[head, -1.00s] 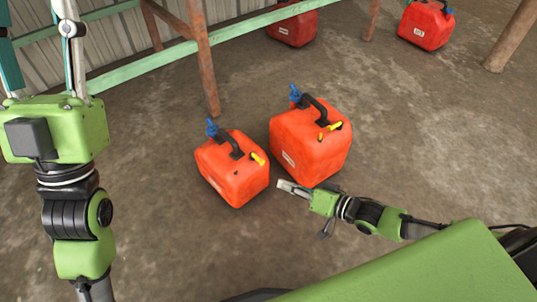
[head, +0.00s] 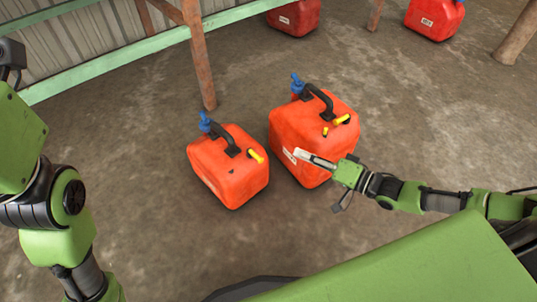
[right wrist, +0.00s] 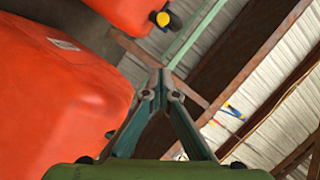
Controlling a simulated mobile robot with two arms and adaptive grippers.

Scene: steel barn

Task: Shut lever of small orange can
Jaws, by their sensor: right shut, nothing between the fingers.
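The small orange can (head: 228,180) stands upright on the floor in the head view. It has a black handle, a blue fitting (head: 205,122) at its far left end and a yellow piece (head: 256,156) at its right end. My right gripper (head: 298,153) is shut and empty, right of the small can and overlapping the front of the larger orange can (head: 290,125). Its closed fingertips (right wrist: 163,76) also show in the right wrist view, with orange can surfaces at left and top; I cannot tell surely which can is which there. My left gripper is out of view.
The larger can stands close behind and right of the small one. Two more red cans (head: 293,18) (head: 434,18) stand at the back. A wooden post (head: 200,62) and green rail (head: 110,65) are behind. The floor in front of the small can is clear.

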